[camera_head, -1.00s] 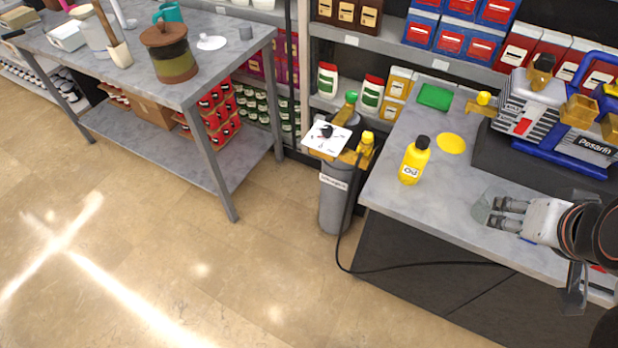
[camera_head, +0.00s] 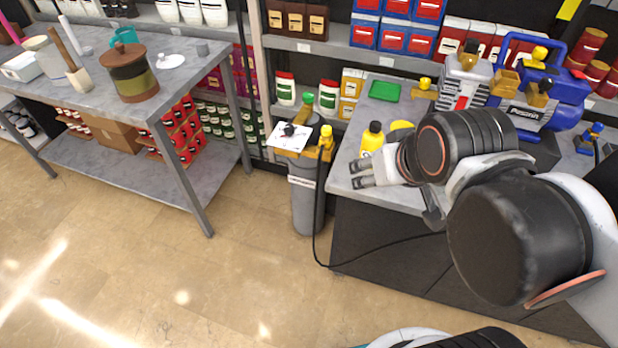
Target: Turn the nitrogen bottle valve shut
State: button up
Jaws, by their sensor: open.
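The grey nitrogen bottle (camera_head: 306,203) stands upright on the floor between the two tables. Its top carries a green knob (camera_head: 307,101), a yellow fitting (camera_head: 326,133) and a white gauge plate (camera_head: 290,137) with a dark centre. I cannot tell how far the valve is turned. My gripper (camera_head: 357,174) is open and empty. It is to the right of the bottle's top in the picture, apart from it, over the left edge of the right table. My arm hides part of that table.
A yellow oil bottle (camera_head: 371,139) stands on the right table just behind my gripper. The blue and silver pump (camera_head: 522,107) stands farther right. A black hose (camera_head: 385,247) runs from the bottle toward the right. The floor (camera_head: 165,270) in front is clear.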

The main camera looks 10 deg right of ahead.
aim_at(308, 98)
jog(key=i+j+z, duration=0.15)
jog(key=i+j, duration=0.15)
jog(key=i, duration=0.25)
jog(key=i+j+z, duration=0.1)
jog(key=i+j, duration=0.25)
jog(key=i, duration=0.15)
